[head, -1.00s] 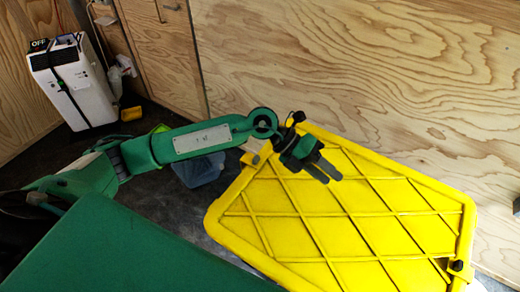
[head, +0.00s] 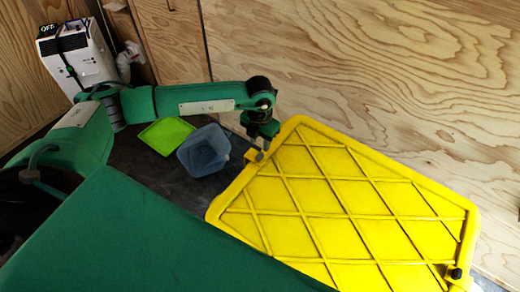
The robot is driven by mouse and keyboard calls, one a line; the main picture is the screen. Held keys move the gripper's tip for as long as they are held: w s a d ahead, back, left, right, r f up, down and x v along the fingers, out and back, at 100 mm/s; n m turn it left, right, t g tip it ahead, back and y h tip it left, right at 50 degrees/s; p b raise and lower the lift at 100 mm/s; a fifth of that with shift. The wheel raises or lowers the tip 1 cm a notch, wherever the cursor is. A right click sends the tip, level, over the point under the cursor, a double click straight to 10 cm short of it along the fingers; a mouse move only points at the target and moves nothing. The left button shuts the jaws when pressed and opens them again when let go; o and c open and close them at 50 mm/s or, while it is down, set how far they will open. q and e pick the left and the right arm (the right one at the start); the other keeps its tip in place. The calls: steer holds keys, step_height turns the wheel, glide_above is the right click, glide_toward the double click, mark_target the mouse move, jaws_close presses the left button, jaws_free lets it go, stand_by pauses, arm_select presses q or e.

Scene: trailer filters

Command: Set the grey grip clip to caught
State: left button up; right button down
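A yellow lid with a raised diamond grid (head: 300,190) lies over a box in front of me. A small clip (head: 254,156) sits at its upper left corner. Its grip is partly hidden by my gripper, and its colour is hard to make out. A second clip with a black grip (head: 454,273) is at the lid's lower right corner. My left gripper (head: 261,146) points down right at the upper left clip. I cannot tell whether it touches the grip, or how far apart its fingers are. My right gripper is out of view.
A translucent blue bin (head: 204,150) and a bright green tray (head: 166,135) are on the dark floor left of the lid. A plywood wall (head: 370,80) stands close behind the lid. A white unit marked OFF (head: 80,58) is at the back left.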

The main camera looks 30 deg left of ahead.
mark_target(260, 155)
arm_select(q)
step_height(260, 155, down, 6)
steer(key=shift+f+p, duration=0.25)
steer(key=shift+p, duration=0.4)
jaws_close()
steer(key=shift+d, duration=0.1)
